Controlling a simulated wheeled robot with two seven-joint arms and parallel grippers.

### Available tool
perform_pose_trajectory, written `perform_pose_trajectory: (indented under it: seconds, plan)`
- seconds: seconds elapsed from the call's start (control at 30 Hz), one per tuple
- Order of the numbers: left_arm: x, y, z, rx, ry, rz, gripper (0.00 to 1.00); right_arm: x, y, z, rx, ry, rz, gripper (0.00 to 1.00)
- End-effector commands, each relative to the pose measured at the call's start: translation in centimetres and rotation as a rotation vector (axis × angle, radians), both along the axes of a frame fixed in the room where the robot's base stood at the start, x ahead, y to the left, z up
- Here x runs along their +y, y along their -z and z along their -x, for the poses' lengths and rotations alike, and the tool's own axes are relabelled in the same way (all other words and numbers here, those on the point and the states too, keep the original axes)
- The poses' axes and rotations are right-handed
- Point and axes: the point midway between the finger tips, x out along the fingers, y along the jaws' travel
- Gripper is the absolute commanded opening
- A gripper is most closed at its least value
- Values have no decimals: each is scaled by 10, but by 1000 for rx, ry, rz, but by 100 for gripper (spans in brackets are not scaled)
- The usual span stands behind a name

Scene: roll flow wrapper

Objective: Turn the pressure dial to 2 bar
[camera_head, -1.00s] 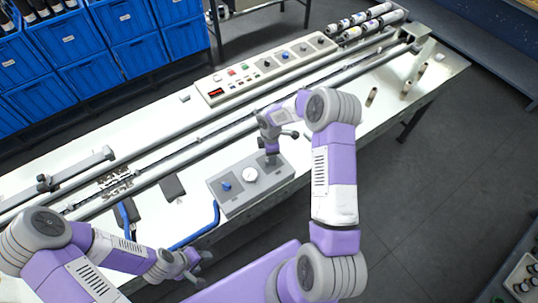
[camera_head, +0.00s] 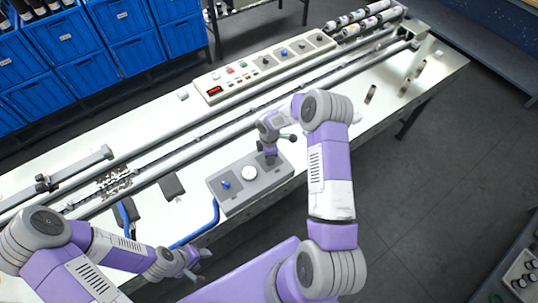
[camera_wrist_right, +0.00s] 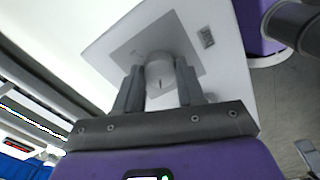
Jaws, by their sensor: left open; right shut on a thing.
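A grey control box (camera_head: 228,204) sits at the table's front edge. On it are a blue knob (camera_head: 226,185) at the left and a round white gauge (camera_head: 249,173) in the middle. My right gripper (camera_head: 271,158) points down over the right part of the box. In the right wrist view, the right gripper (camera_wrist_right: 160,88) is shut on a grey round dial (camera_wrist_right: 159,72), one finger on each side. A dark mark shows on the dial. In the head view the gripper hides the dial. The gauge reading is too small to tell. My left gripper (camera_head: 194,264) is open and empty, front left.
A long control panel (camera_head: 265,68) with buttons, knobs and a red display stands behind the rails. Long rails (camera_head: 190,135) cross the white table (camera_head: 330,163). A blue bent tube (camera_head: 203,228) lies left of the box. Blue bins (camera_head: 85,75) stand at the back left.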

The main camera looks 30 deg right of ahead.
Motion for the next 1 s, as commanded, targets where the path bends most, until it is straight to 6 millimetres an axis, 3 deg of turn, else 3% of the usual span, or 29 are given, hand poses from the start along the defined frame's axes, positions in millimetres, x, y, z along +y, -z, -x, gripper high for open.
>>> perform_pose_trajectory:
  seconds: [0.37,1.0]
  plan:
    - [0,13,0,0,0,0,51,0,1,-1,-2,100,2,8]
    - [0,62,0,0,0,0,51,0,1,-1,-4,666,2,8]
